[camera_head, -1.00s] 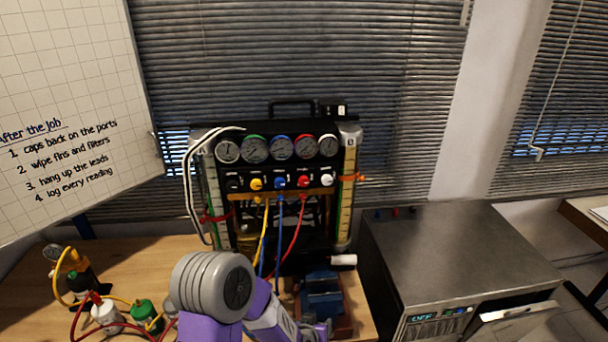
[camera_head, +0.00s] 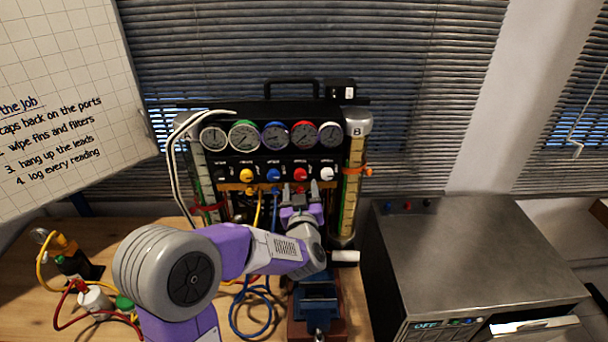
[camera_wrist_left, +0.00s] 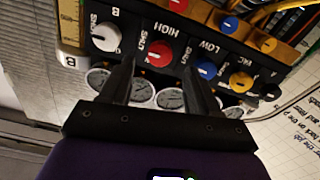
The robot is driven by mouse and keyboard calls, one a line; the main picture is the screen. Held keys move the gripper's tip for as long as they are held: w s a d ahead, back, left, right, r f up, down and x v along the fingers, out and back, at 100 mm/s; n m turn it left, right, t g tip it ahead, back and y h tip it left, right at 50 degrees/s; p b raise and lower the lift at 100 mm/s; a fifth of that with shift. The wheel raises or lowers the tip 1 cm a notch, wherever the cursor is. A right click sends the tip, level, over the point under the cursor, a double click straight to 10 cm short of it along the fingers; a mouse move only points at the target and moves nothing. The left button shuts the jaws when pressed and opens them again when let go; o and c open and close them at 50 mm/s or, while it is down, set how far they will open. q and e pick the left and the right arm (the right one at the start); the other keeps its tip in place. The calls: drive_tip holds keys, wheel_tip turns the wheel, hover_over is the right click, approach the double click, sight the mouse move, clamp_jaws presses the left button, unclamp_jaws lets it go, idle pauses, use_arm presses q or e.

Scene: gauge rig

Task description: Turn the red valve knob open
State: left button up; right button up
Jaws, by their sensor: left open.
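The red valve knob (camera_head: 300,174) is in the row of coloured knobs below the gauges on the black gauge rig (camera_head: 230,164). In the left wrist view the red knob (camera_wrist_left: 160,53) shows between the fingertips, beside the labels SHUT and HIGH. My left gripper (camera_head: 301,188) is open and empty, its fingers pointing at the panel just below the red knob. I cannot tell whether the fingers touch it, or which way the knob is set. My right gripper is not in view.
The white knob (camera_head: 327,174) and blue knob (camera_head: 273,175) sit close on either side. A blue vise (camera_head: 318,300) stands below my arm. Yellow and blue hoses (camera_head: 250,320) hang and lie at the front. A grey metal box (camera_head: 460,250) stands right.

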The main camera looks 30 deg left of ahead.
sight(301, 177)
use_arm(q)
drive_tip(key=shift+x, duration=2.5)
drive_tip(key=shift+f, duration=0.1)
drive_tip(key=c, duration=1)
drive_tip(key=shift+f+n+b, duration=0.1)
drive_tip(key=shift+n+b, duration=0.2)
drive_tip(key=shift+b, duration=0.1)
drive_tip(key=shift+c, duration=0.2)
drive_tip(key=n+b, duration=0.9)
drive_tip(key=b, duration=0.1)
drive_tip(key=shift+d+b, duration=0.1)
drive_tip(key=shift+b, duration=0.2)
drive_tip(key=n+b, duration=0.3)
drive_tip(key=n, duration=0.1)
drive_tip(key=shift+n+b, duration=1.6)
drive_tip(key=shift+n, duration=0.5)
drive_tip(key=o, duration=1)
